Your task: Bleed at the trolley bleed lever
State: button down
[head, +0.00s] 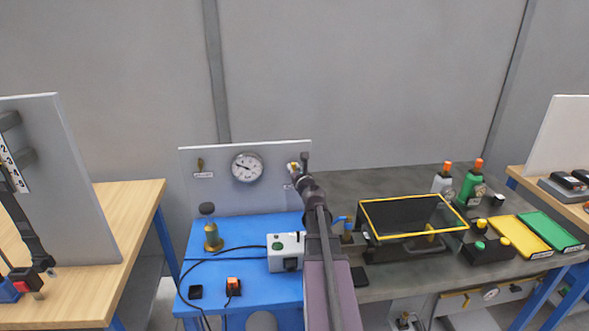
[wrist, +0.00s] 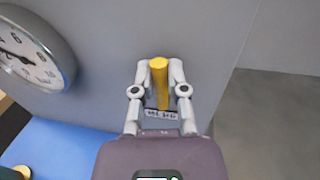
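The bleed lever is a yellow stick (wrist: 160,80) on the grey upright panel (head: 225,195) of the blue trolley (head: 240,300). A small label (wrist: 162,114) with blurred text sits just below it. In the wrist view, my gripper (wrist: 160,72) has one fingertip on each side of the lever, close against it with no clear gap. In the head view, my gripper (head: 298,166) is at the panel's upper right, and my arm hides part of the trolley. A round white dial gauge (head: 247,167) is on the panel to the left; it also shows in the wrist view (wrist: 30,55).
The trolley top holds a brass fitting (head: 213,237), a white switch box (head: 286,252) and black cables. To the right, a dark bench holds a yellow-framed screen (head: 413,215), bottles and trays. A wooden bench (head: 125,215) stands at left.

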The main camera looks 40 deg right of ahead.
aim_at(280, 177)
dwell(0.3)
jog(key=n, duration=0.1)
jog(key=a+n, duration=0.1)
jog(key=n+g+p, duration=0.1)
jog(key=n, duration=0.1)
jog(key=shift+w+a, duration=0.25)
jog(key=shift+w, duration=0.15)
jog(key=n, duration=0.2)
jog(key=a+f+n+g, duration=0.1)
jog(key=n, duration=0.1)
jog(key=shift+w+a+f, duration=0.1)
jog(key=shift+w+a, duration=0.1)
jog(key=shift+w, duration=0.2)
jog(key=n, duration=0.1)
jog(key=f+n, duration=0.1)
jog(key=a+n, duration=0.1)
jog(key=shift+w+f+n+g+h, duration=0.3)
jog(key=shift+n+h, duration=0.1)
jog(key=shift+w+a+f+n+g+h+b, duration=0.1)
jog(key=shift+f+n+g+h+b, duration=0.25)
jog(key=shift+n, duration=0.6)
jog(key=shift+f+n+g+h+b, duration=0.1)
jog(key=shift+f+n+h+b, duration=0.15)
jog(key=shift+f+n+b, duration=0.5)
jog(key=shift+r+n, duration=0.25)
jog(key=shift+n, duration=0.15)
